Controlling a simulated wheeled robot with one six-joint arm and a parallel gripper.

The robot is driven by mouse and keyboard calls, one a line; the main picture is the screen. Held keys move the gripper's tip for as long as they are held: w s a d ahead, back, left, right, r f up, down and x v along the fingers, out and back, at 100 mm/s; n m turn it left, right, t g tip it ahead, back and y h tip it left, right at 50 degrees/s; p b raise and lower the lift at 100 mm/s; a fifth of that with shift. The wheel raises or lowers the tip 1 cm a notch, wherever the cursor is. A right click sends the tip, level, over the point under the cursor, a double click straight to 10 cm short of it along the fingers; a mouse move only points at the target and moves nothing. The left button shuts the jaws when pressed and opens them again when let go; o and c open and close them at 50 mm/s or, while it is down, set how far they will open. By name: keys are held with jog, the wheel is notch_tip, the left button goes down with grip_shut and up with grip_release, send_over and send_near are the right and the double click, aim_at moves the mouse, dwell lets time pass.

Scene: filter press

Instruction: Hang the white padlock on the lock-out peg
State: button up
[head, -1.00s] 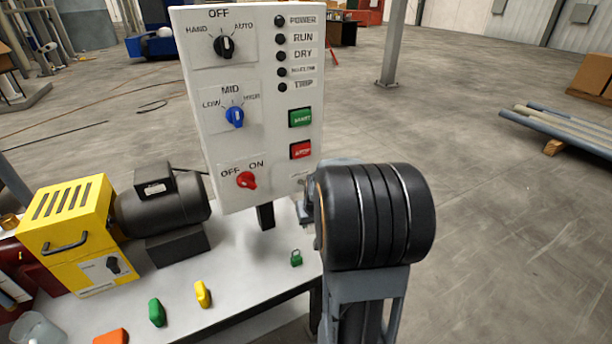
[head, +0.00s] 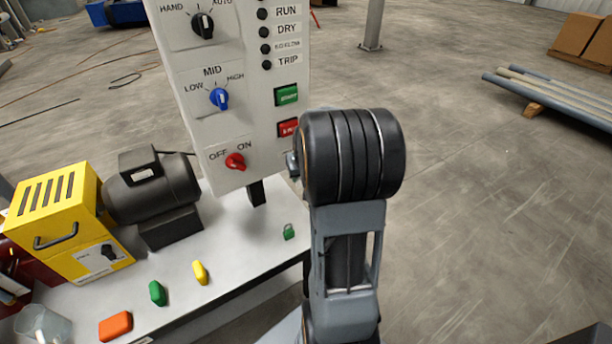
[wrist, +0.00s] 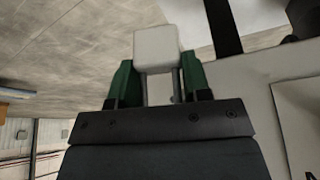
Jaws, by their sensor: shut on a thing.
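In the wrist view, my gripper (wrist: 157,66) has its two green-padded fingers shut on the white padlock (wrist: 156,45). The padlock's white block body is at the far end of the fingers, and grey shackle legs show between them. In the head view, my arm's thick black wrist hides the padlock and most of the gripper. The wrist is beside the lower right edge of the white control panel (head: 219,130). I cannot make out the lock-out peg in either view, and cannot tell whether the padlock touches anything.
A small green padlock (head: 289,231) stands on the white table (head: 235,245) below the panel. Yellow (head: 200,272), green (head: 157,293) and orange (head: 115,326) pieces lie nearer. A yellow box (head: 60,220) and a black motor (head: 150,188) are at left.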

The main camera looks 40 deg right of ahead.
jog(key=shift+w+d+f+p, duration=0.1)
jog(key=shift+w+d+p, duration=0.15)
jog(key=shift+w, duration=0.95)
jog(key=shift+w+d+f+p, duration=0.1)
jog(key=shift+w+p, duration=0.1)
jog(key=shift+w, duration=1)
jog(key=shift+w+f+b, duration=0.2)
jog(key=shift+w+b, duration=0.05)
jog(key=shift+b, duration=0.05)
jog(key=shift+a+f+b, duration=0.1)
jog(key=shift+b, duration=0.2)
jog(key=o, duration=1.3)
jog(key=shift+f, duration=0.1)
jog(key=shift+c, duration=0.4)
